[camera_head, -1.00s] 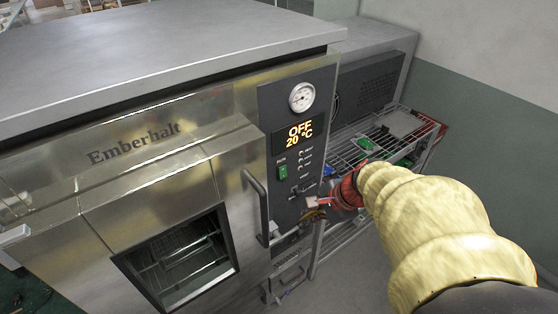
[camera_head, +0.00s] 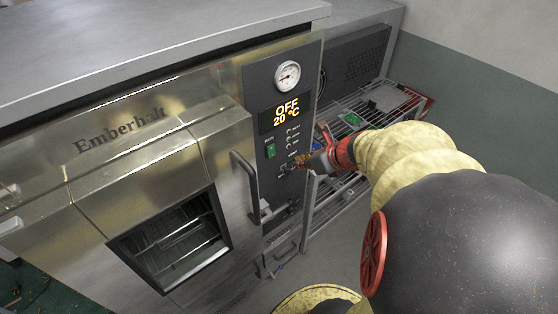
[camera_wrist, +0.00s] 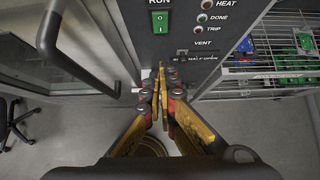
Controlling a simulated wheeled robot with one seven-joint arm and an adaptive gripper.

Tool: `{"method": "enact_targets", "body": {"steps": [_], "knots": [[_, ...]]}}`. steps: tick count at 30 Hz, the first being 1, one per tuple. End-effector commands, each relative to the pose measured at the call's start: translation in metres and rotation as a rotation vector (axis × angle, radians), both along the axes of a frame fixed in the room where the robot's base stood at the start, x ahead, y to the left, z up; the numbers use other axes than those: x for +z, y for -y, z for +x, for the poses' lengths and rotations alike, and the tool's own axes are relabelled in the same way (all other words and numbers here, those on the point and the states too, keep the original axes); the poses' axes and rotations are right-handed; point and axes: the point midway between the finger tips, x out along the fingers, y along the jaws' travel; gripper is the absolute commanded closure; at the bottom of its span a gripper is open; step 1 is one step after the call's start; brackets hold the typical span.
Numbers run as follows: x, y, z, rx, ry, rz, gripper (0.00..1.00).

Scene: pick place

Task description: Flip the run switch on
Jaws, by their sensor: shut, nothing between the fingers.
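The run switch (camera_head: 271,151) is a green rocker on the dark control panel of the steel Emberhalt oven. In the wrist view the green switch (camera_wrist: 160,22) sits under the label RUN, at the top of the picture. The display (camera_head: 287,113) reads OFF and 20 °C. My gripper (camera_head: 298,163) is by the panel, to the right of the switch and slightly lower. In the wrist view my gripper (camera_wrist: 160,72) has its yellow fingers together and empty, with the tips below the switch near the vent slider. I cannot tell whether the tips touch the panel.
The oven door handle (camera_head: 245,187) stands out left of the panel. A round gauge (camera_head: 287,75) is above the display. A wire rack (camera_head: 340,180) with green items stands right of the oven. In the wrist view, a dark chair (camera_wrist: 14,122) is at the left.

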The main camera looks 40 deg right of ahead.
Motion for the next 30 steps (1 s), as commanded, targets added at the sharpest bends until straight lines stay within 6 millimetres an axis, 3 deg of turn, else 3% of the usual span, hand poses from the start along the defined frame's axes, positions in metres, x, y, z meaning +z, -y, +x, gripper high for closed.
{"method": "enact_targets", "body": {"steps": [7, 20, 30], "knots": [[-0.013, -0.001, 0.012, 0.005, -0.001, 0.001, 1.00], [-0.074, -0.001, 0.068, 0.006, -0.002, 0.000, 1.00], [-0.077, 0.000, 0.106, 0.002, 0.000, -0.002, 1.00]]}}
